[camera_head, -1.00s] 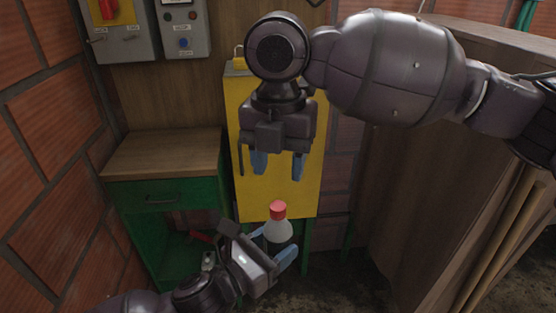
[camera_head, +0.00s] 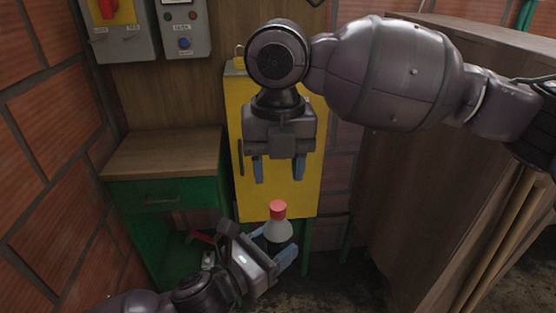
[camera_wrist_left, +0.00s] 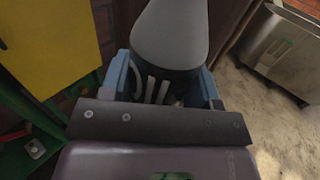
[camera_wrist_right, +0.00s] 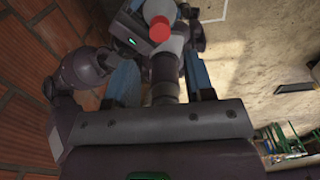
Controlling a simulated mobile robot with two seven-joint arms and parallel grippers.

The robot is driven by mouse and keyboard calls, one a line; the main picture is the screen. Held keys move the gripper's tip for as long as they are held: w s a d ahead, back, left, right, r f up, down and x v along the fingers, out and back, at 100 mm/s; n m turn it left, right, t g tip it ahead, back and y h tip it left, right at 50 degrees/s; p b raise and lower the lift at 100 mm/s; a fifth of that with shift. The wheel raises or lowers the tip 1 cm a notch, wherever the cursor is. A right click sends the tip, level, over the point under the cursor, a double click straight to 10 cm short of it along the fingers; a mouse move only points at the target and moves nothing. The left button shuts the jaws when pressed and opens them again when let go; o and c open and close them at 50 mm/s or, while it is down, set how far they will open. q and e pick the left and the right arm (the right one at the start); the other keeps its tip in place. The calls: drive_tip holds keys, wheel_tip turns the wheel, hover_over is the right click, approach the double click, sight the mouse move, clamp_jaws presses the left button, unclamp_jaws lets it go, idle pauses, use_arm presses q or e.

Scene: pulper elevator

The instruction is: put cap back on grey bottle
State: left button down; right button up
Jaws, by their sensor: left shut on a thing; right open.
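The grey bottle (camera_head: 278,232) is upright, its lower part between the fingers of my left gripper (camera_head: 273,247), which is shut on it. The bottle's grey shoulder (camera_wrist_left: 170,35) fills the top of the left wrist view, where its top is cut off. The red cap (camera_head: 278,209) sits at the top of the bottle; I cannot tell whether it is screwed tight. My right gripper (camera_head: 279,172) is open and empty, pointing down above the cap and apart from it. In the right wrist view the cap (camera_wrist_right: 159,29) shows beyond and between the open fingers (camera_wrist_right: 160,82).
A yellow cabinet (camera_head: 252,200) stands behind the bottle. A green cabinet with a wooden top (camera_head: 160,155) is at left, beside a brick wall (camera_head: 45,130). Control boxes (camera_head: 183,28) hang above. A large wooden panel (camera_head: 430,160) with poles stands at right.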

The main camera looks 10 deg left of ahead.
sight(278, 205)
drive_tip(key=shift+f, duration=3.6)
